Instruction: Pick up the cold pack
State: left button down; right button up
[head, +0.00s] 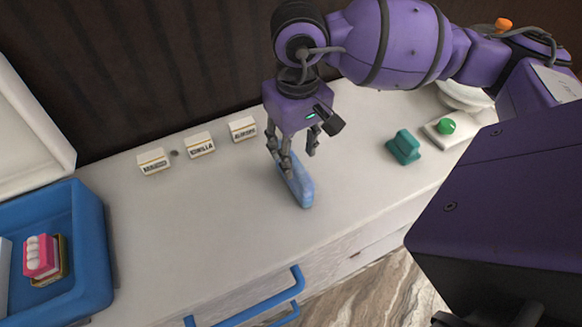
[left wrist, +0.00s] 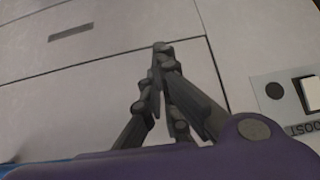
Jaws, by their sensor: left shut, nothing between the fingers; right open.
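The cold pack (head: 301,187) is a light blue slab standing on its narrow edge on the white counter in the head view. My right gripper (head: 299,160) is above its far end, pointing down. Its fingers are open, with one on the left of the pack and the other to the right. Whether a finger touches the pack I cannot tell. My left gripper (left wrist: 160,48) shows only in the left wrist view, its fingertips together and empty, in front of a pale panelled surface.
Several small label blocks (head: 200,145) stand along the back of the counter (head: 220,220). A blue bin (head: 92,210) with pink and white items is at the left. A teal object (head: 404,147) and a green button (head: 446,126) are at the right. Blue handles (head: 270,310) are on the front.

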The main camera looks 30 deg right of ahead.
aim_at(294, 161)
jog(key=f, duration=0.2)
jog(key=f+p, duration=0.1)
jog(key=f, duration=0.2)
jog(key=shift+w+a+f, duration=0.15)
jog(key=shift+a, duration=0.05)
grip_shut()
